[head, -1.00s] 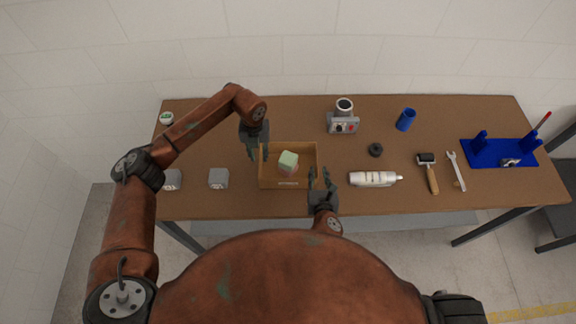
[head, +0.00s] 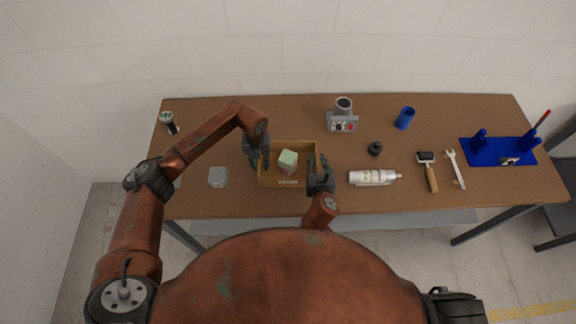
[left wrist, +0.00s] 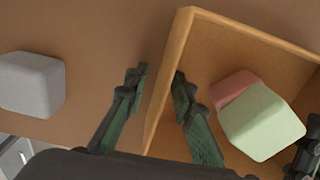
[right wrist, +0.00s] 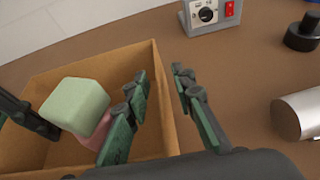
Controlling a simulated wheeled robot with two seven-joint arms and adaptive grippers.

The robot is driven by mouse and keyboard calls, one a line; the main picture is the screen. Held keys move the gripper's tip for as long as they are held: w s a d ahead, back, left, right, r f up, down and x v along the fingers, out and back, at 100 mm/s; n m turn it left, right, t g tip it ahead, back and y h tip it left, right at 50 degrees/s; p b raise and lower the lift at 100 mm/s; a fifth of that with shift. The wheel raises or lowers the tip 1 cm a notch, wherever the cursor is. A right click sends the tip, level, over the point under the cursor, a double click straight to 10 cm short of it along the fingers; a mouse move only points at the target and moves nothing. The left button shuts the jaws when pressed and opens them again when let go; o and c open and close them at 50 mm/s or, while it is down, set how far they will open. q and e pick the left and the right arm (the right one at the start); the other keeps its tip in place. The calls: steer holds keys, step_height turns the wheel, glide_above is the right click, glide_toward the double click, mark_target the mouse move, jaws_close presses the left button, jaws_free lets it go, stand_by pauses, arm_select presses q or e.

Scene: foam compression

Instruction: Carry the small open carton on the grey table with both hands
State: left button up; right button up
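The small open carton (head: 289,183) is tan and stands on the table, which looks brown here. A pale green block (head: 288,158) lies inside, resting on a reddish block (left wrist: 236,88). My left gripper (head: 258,161) is open at the carton's left wall, one finger outside and one inside; its fingers (left wrist: 160,75) show a gap beside the wall. My right gripper (head: 318,168) is open at the right wall, also with one finger on each side; the wall shows between its fingers in the right wrist view (right wrist: 161,73). Neither gripper visibly pinches the wall.
A grey block (head: 218,177) lies left of the carton. A grey device (head: 343,121) stands behind.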

arm_select(q)
steer(key=shift+f, duration=0.15)
arm_select(e)
steer(key=shift+w+f, duration=0.1)
steer(key=shift+w, duration=0.05)
arm_select(q)
jaws_close()
arm_select(e)
jaws_close()
